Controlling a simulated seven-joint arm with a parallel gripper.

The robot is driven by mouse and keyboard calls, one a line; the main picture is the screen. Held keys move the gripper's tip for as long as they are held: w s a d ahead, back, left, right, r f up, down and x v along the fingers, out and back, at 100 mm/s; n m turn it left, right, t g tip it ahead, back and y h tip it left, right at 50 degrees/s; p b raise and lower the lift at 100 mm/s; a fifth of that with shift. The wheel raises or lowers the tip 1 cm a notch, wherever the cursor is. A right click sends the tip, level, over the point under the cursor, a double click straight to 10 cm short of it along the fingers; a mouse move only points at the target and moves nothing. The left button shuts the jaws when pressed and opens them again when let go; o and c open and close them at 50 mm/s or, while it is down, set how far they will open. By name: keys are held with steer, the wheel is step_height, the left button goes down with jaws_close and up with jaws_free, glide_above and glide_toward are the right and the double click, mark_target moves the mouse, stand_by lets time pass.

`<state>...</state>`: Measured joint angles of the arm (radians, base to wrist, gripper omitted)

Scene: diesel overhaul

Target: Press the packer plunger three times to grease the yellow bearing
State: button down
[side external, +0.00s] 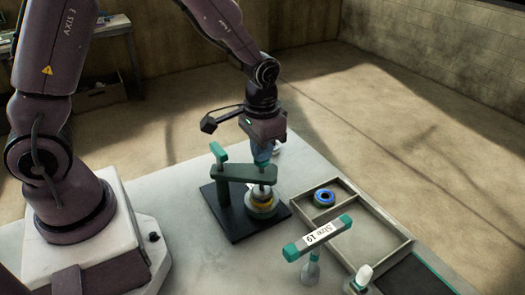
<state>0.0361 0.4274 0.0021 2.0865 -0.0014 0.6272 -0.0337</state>
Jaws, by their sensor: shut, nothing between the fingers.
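The packer is a green arm (238,172) and post on a black base plate (222,212), standing on the pale table in the side external view. The yellow bearing (262,203) sits on a round metal holder under the end of the packer arm. The plunger (263,188) runs down from that end to the bearing. My gripper (262,161) points straight down over the plunger, with its fingers shut and empty. Its tips are at or just above the plunger top; I cannot tell whether they touch. The gripper hides the plunger's top.
A compartment tray (375,205) lies to the right, with a blue ring bearing (324,197) in one compartment. A teal-ended tool labelled "Size 19" (318,235) stands in front of it. A white-topped item (363,276) and a dark mat (415,280) are near the front right.

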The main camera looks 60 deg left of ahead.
steer(key=shift+r, duration=1.85)
steer(key=shift+f, duration=0.1)
steer(key=shift+f, duration=1.8)
steer(key=shift+r, duration=1.9)
steer(key=shift+r, duration=2.5)
steer(key=shift+r, duration=0.1)
